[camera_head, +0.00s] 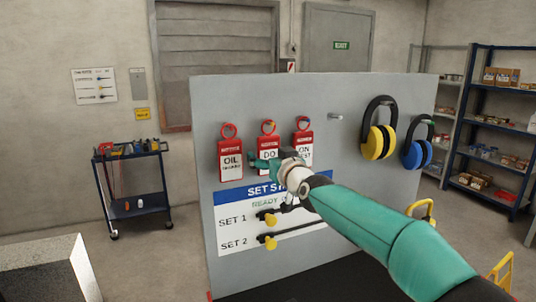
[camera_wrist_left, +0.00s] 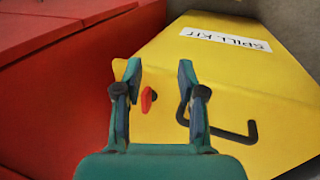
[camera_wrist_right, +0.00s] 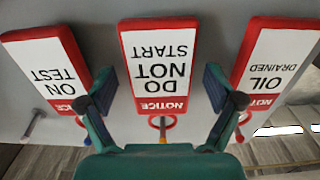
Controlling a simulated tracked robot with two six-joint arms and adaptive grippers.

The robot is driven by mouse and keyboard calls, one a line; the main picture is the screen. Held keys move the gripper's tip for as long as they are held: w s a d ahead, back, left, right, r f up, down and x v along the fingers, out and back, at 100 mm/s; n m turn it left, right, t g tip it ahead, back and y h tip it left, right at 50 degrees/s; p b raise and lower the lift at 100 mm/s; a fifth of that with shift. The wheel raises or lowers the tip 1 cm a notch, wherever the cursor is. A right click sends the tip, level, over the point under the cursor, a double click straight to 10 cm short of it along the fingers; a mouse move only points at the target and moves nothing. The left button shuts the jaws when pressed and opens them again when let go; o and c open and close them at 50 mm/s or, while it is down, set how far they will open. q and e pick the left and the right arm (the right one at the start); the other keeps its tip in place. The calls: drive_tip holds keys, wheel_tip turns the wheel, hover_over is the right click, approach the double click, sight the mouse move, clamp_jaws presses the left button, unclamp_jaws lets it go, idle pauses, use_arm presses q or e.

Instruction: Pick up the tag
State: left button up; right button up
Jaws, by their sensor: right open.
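Three red-and-white notice tags hang on the grey board: OIL DRAINED (camera_head: 230,160), DO NOT START (camera_head: 268,141) and ON TEST (camera_head: 304,139). The task does not say which tag. My right gripper (camera_head: 266,163) is open in front of the middle tag and hides its lower part. In the right wrist view the right gripper (camera_wrist_right: 157,92) has its fingers either side of the DO NOT START tag (camera_wrist_right: 160,60), apart from its edges. OIL DRAINED (camera_wrist_right: 271,65) and ON TEST (camera_wrist_right: 45,65) flank it, upside down. My left gripper (camera_wrist_left: 159,80) is open and empty.
Yellow (camera_head: 380,142) and blue (camera_head: 414,154) ear defenders hang right of the tags, past a bare peg (camera_head: 335,115). A SET STATUS panel (camera_head: 232,215) with yellow-ended sliders sits below. A yellow spill kit box (camera_wrist_left: 215,75) is under my left gripper.

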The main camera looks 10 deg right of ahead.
drive_tip(key=c, duration=1.1)
drive_tip(key=shift+c, duration=0.2)
drive_tip(key=shift+r+p, duration=0.6)
drive_tip(key=shift+r, duration=0.2)
drive_tip(key=shift+s, duration=0.25)
drive_tip(key=s+d+b, duration=0.1)
drive_tip(key=s, duration=0.7)
drive_tip(key=s+d+b, duration=0.2)
drive_tip(key=s, duration=0.7)
drive_tip(key=shift+s+d, duration=0.15)
drive_tip(key=shift+d, duration=0.1)
drive_tip(key=shift+r, duration=0.2)
drive_tip(key=shift+r+p, duration=0.45)
